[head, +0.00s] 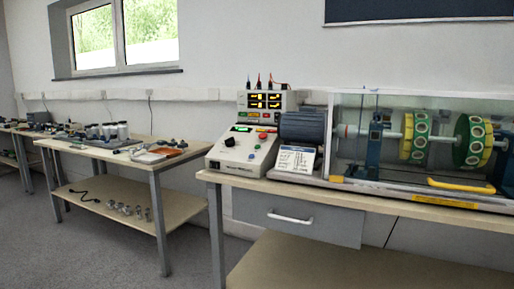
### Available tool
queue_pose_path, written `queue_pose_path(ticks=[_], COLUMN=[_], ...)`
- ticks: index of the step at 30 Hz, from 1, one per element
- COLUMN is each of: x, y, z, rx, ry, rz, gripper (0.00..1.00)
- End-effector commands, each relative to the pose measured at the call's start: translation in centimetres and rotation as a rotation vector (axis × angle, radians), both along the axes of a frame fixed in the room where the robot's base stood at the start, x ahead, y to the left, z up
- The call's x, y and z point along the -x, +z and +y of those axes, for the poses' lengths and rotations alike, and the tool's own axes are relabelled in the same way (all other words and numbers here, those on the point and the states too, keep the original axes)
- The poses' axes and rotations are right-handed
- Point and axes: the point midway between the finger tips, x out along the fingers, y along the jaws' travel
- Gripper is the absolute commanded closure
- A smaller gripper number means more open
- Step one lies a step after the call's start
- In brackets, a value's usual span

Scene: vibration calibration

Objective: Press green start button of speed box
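The speed box (240,150) is a pale box with a sloped front panel at the left end of the near bench. A lit green display (241,128) is near the top of the panel. A dark knob (230,142) and a red button (262,137) show below it. Other controls are small, and I cannot clearly tell which is the green start button. An upright unit with orange-lit readouts (264,100) stands directly behind the box. My gripper is not in view.
Right of the box are a grey motor (302,127), a white printed card (295,160) and a clear-covered rig with green-yellow discs (415,138) and a yellow handle (460,186). The bench has a drawer (300,218). Another bench (110,152) stands left, with floor between.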

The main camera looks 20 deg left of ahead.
Motion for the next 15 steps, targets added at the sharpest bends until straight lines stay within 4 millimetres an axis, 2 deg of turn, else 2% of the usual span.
queue_pose_path(ticks=[1, 6, 15], x=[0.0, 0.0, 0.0], y=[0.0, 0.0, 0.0], z=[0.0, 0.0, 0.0], rx=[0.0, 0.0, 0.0], ry=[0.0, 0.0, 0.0], rz=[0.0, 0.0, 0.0], gripper=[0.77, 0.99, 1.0])
